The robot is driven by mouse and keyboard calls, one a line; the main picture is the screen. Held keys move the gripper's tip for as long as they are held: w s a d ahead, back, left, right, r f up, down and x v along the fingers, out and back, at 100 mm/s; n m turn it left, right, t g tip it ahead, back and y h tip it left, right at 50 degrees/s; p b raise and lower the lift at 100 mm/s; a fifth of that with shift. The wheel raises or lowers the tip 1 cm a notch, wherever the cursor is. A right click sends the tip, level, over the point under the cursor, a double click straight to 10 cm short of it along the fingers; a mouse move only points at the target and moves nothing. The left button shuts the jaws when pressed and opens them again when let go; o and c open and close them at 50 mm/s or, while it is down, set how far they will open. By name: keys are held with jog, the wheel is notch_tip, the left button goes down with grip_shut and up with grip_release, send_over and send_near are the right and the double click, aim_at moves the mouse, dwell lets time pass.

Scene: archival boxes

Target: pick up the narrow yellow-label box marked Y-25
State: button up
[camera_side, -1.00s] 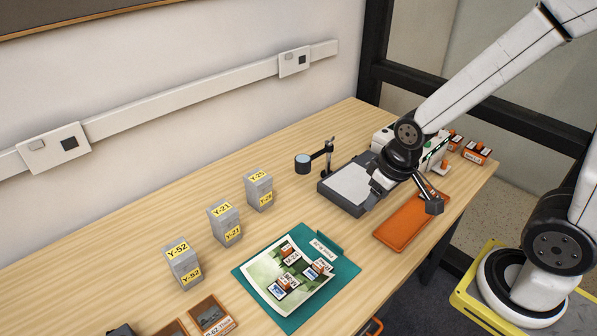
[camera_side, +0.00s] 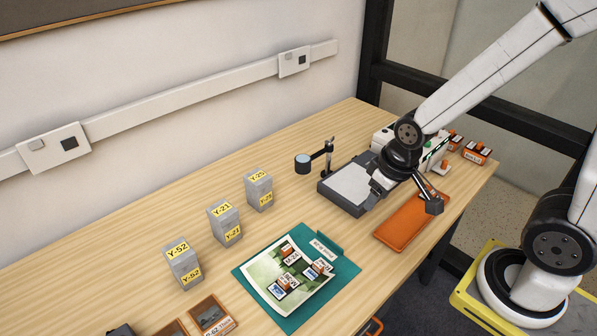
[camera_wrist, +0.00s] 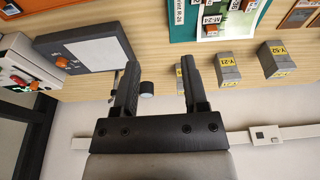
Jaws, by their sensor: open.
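The grey box marked Y-25 (camera_side: 259,192) stands upright on the table, the farthest back and rightmost of three yellow-label boxes in the side view. The box marked Y-21 (camera_side: 225,223) stands before it to the left, then the larger box marked Y-52 (camera_side: 183,266). My gripper (camera_side: 408,198) is open and empty, well right of the boxes, over the orange tray and grey device. In the wrist view my fingers (camera_wrist: 160,66) are apart, and a yellow-label sliver of Y-25 (camera_wrist: 179,72) shows beside the right finger, which hides most of it.
A black stand with a round lens (camera_side: 303,163) and a flat grey device (camera_side: 346,193) stand between my gripper and Y-25. A teal board (camera_side: 325,285) with photo and tags lies in front. An orange tray (camera_side: 390,235) lies at right. Bare table surrounds the boxes.

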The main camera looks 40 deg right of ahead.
jog(key=o, duration=0.6)
jog(key=shift+c, duration=0.2)
jog(key=t, duration=1)
send_near(263, 180)
jog(key=x, duration=0.3)
jog(key=shift+w+f+t, duration=0.5)
jog(key=shift+w+f, duration=0.1)
jog(key=shift+w, duration=0.15)
jog(key=shift+x, duration=1.25)
jog(key=shift+w, duration=0.1)
